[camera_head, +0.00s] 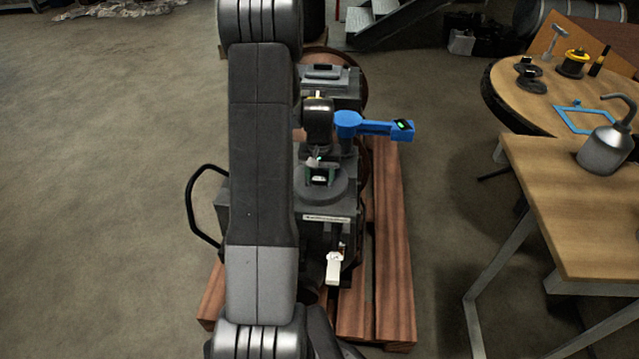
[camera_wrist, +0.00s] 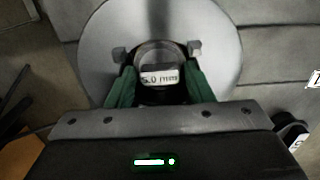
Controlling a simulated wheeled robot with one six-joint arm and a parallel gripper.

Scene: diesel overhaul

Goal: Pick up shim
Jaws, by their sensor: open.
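The shim (camera_wrist: 160,77) is a small dark piece with a white label reading 5.0 mm. It sits at the round opening of a grey disc-shaped flange (camera_wrist: 90,50) on the engine. My gripper (camera_wrist: 157,54) is open, with its green fingers on either side of the shim; I see no clear contact. In the head view my gripper (camera_head: 320,171) points down over the engine's round flange (camera_head: 321,194), and the shim (camera_head: 319,179) shows only as a small pale label between the fingers.
The grey engine stands on a wooden pallet (camera_head: 392,270). A blue part (camera_head: 375,126) juts right beside my wrist. A white-labelled piece (camera_head: 333,268) sticks out at the engine's near end. Wooden tables (camera_head: 560,205) with tools and an oil can (camera_head: 606,147) stand at right. The left floor is clear.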

